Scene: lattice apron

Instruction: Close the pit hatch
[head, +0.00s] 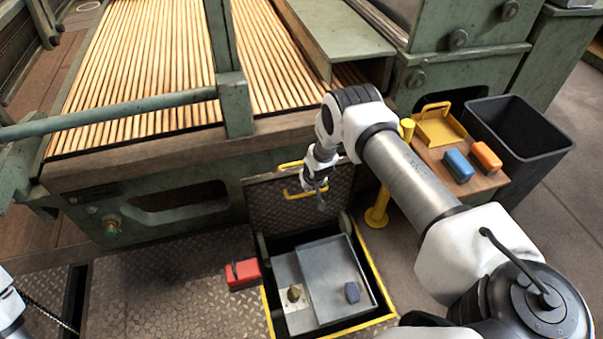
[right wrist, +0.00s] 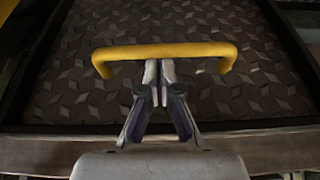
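The pit hatch lid (head: 285,205), dark diamond plate, stands raised at the back of the pit, leaning toward the green machine. Its yellow handle (head: 300,194) is a bar, also seen in the right wrist view (right wrist: 165,52). My right gripper (head: 320,200) is in front of the lid at the handle. In the right wrist view its two fingers (right wrist: 160,70) are together, their tips at the bar's lower edge; I cannot tell whether they touch it. The pit (head: 370,265) is open, with a yellow-edged rim. Only a piece of my left arm shows, at bottom left.
A red block (head: 243,273) lies by the left rim. A yellow post (head: 378,212), a small table (head: 440,160) and a black bin (head: 520,135) stand right.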

